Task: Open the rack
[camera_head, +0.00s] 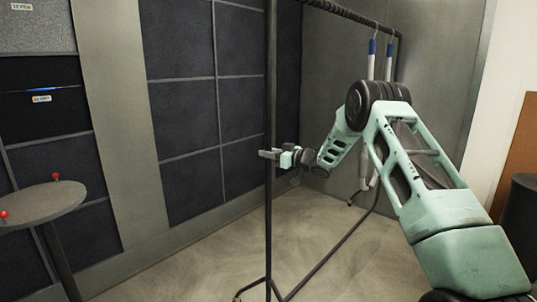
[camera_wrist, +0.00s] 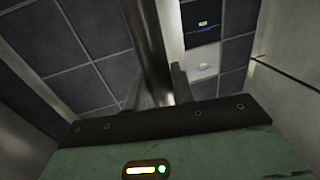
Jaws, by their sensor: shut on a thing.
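The rack is a dark metal clothes rack with upright posts and a top rail (camera_head: 350,14). Its near upright post (camera_head: 268,220) stands in the middle of the head view. My gripper (camera_head: 270,154) is at about mid-height on this post, with its fingers around it. In the wrist view the post (camera_wrist: 150,45) runs down between the fingers of my gripper (camera_wrist: 162,88). The gripper is shut on the post. Part of the far side of the rack is hidden behind my arm.
Hangers with blue and white parts (camera_head: 372,58) hang from the rail. A small round table (camera_head: 40,203) with red balls (camera_head: 56,177) stands at the left. A dark panelled wall (camera_head: 195,120) is behind the rack. The floor (camera_head: 190,270) between table and rack is clear.

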